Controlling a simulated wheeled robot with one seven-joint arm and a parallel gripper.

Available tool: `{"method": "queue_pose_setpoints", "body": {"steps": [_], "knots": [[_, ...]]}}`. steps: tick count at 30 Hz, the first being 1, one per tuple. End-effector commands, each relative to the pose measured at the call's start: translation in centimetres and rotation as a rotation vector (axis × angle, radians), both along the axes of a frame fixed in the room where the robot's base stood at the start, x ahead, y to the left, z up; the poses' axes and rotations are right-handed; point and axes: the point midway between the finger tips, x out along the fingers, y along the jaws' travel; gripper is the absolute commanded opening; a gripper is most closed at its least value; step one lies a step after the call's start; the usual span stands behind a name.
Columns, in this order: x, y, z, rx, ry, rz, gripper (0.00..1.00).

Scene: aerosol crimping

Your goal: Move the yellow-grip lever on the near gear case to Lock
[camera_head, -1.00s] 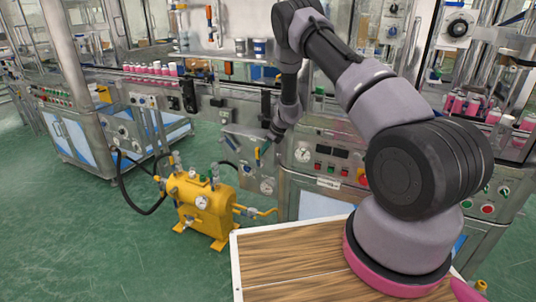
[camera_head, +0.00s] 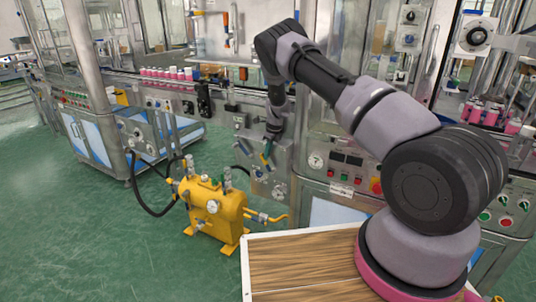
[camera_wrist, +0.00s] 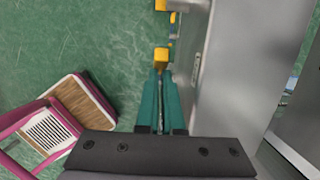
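In the wrist view a small yellow grip (camera_wrist: 161,55) sits at the fingertips of my gripper (camera_wrist: 160,72). The two teal fingers are close together with a narrow gap. I cannot tell whether they press on the grip. A grey case face (camera_wrist: 240,70) with a small label plate runs along the right. In the head view my gripper (camera_head: 267,152) points down in front of the grey panel (camera_head: 245,150) of the machine. Small yellow and blue bits show at its tips. The lever's shaft and its Lock marking cannot be made out.
A yellow pump-like unit (camera_head: 215,208) with gauges and hoses stands on the green floor left of my gripper. A control panel (camera_head: 345,165) with buttons is to the right. Another yellow part (camera_wrist: 163,5) shows at the wrist view's top.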

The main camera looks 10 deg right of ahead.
Motion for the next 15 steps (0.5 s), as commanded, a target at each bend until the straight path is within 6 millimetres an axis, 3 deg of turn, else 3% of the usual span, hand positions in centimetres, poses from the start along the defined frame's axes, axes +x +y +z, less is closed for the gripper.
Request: {"method": "queue_pose_setpoints", "body": {"steps": [1, 15], "knots": [[0.22, 1.05, 0.03, 0.012, -0.008, 0.005, 0.0], [0.18, 1.39, 0.37, 0.015, -0.01, 0.009, 0.0]]}}
